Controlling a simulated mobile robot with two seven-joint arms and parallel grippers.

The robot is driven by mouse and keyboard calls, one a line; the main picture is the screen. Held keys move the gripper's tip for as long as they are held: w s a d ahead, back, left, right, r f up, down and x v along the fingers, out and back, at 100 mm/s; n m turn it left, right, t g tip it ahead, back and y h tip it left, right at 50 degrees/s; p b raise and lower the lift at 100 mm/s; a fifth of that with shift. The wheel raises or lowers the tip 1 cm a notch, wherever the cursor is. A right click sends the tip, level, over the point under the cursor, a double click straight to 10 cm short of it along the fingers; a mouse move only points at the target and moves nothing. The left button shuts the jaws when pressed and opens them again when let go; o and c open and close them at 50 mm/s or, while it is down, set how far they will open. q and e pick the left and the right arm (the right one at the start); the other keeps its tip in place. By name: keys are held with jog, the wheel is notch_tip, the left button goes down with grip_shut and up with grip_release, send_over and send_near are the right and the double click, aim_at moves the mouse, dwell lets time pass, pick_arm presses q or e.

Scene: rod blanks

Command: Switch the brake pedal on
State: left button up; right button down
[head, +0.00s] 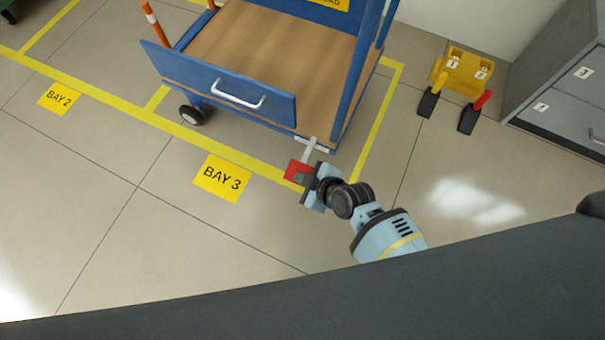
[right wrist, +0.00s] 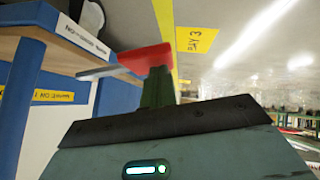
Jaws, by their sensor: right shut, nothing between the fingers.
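The brake pedal (head: 294,170) is a red plate on a pale grey lever (head: 309,150) at the lower front corner of the blue cart. My right gripper (head: 301,179) is shut and empty, with its fingers at the pedal's right edge in the head view. In the right wrist view the red pedal (right wrist: 147,58) shows just beyond the dark green fingers (right wrist: 158,88). I cannot tell whether they touch it. My left gripper is not in view.
The cart has a wooden deck (head: 265,50), a blue front panel with a handle (head: 240,96) and a black wheel (head: 192,115). The floor around the BAY 3 sign (head: 222,178) is clear.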

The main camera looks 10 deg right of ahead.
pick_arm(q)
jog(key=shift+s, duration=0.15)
pick_arm(e)
jog(key=shift+s+d+f, duration=0.1)
jog(key=shift+d+f, duration=0.1)
jog(key=shift+f, duration=0.1)
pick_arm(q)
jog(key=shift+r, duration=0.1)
pick_arm(e)
jog(key=shift+r, duration=0.1)
